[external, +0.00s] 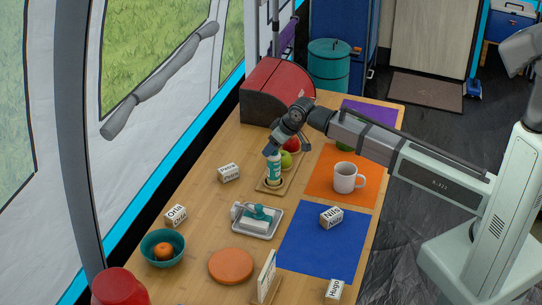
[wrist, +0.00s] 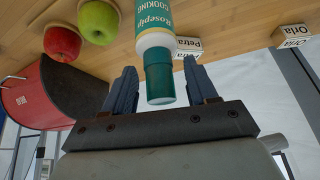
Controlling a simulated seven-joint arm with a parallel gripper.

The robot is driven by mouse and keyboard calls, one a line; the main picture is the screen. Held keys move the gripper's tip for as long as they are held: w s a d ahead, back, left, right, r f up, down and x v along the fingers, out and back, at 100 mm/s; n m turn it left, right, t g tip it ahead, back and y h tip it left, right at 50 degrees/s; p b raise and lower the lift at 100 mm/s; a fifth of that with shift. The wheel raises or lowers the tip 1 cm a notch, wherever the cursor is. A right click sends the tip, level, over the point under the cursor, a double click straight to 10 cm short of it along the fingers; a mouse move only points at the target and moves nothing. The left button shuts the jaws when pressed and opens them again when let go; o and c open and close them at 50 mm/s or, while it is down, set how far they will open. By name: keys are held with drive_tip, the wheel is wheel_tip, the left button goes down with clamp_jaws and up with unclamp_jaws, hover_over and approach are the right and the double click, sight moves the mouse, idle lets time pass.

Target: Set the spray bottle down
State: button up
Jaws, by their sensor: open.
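The spray bottle (external: 274,170), white and teal with a teal cap, stands upright on a small wooden tray (external: 264,189) beside the apples. In the wrist view the bottle (wrist: 156,42) shows lettering ending in "COOKING", and its cap lies between my two fingers. My gripper (external: 272,151) is above the bottle in the external view. In the wrist view my gripper (wrist: 160,68) is open, with visible gaps between both fingers and the cap. The bottle's base is out of the wrist view.
A green apple (external: 286,160) and red apple (external: 292,144) are close by the bottle. A red bread box (external: 276,90) stands behind. A white mug (external: 346,178) is on the orange mat (external: 325,188). Name blocks (external: 229,172) and a butter dish (external: 257,220) are nearby.

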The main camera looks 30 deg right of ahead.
drive_tip(key=v, duration=1.2)
drive_tip(key=shift+w+r, duration=0.1)
